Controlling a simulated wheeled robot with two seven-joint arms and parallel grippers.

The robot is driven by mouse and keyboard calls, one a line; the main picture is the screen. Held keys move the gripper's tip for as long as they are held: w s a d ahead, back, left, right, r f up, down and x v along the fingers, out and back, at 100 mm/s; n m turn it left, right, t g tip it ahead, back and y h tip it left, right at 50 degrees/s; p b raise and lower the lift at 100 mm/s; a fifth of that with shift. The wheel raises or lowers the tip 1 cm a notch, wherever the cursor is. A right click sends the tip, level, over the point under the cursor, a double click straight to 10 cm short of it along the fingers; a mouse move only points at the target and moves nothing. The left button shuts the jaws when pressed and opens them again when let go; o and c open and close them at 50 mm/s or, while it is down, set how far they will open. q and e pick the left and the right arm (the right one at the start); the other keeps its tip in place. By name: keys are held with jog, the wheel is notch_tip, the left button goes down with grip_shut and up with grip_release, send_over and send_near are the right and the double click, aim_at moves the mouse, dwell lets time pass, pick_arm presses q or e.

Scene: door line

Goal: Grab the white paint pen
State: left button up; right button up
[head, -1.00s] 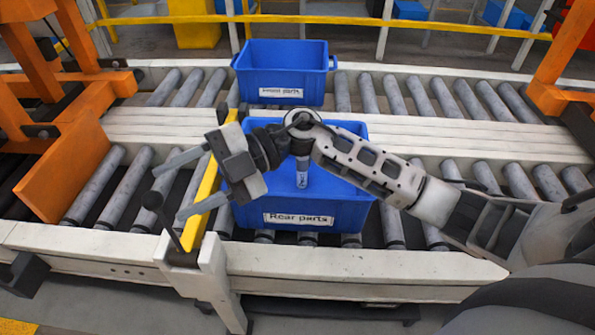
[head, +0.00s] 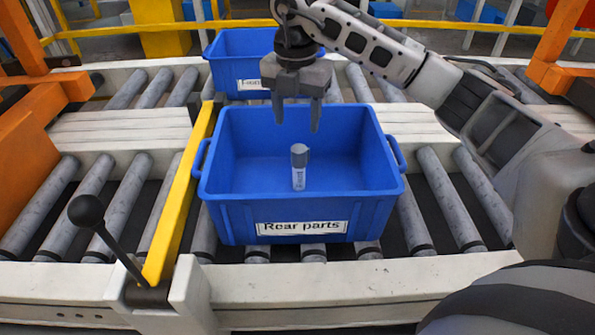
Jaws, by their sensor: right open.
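The white paint pen (head: 299,168) stands upright inside the blue bin labelled "Rear parts" (head: 232,215). It has a grey cap and a pale body with a small label. My right gripper (head: 297,127) is over the bin with its fingers pointing down. It is open and empty, and its fingertips appear a little above the pen's cap, apart from it. My left gripper is out of the picture.
A second blue bin (head: 228,48) with a partly hidden label stands behind on the far conveyor. A yellow bar (head: 183,205) and a black-knobbed lever (head: 88,212) are left of the front bin. Rollers (head: 450,205) lie bare to the right.

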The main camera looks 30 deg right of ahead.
aim_at(299, 160)
notch_tip(299, 160, down, 6)
jog(key=shift+b, duration=0.35)
jog(key=f, duration=0.3)
jog(key=f+b, duration=0.1)
jog(key=f, duration=0.1)
jog(key=shift+s+d, duration=0.1)
jog(key=shift+s, duration=0.2)
jog(key=shift+f, duration=0.1)
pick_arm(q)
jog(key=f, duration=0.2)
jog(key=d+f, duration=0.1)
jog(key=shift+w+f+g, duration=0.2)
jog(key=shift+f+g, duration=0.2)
pick_arm(e)
jog(key=c, duration=1)
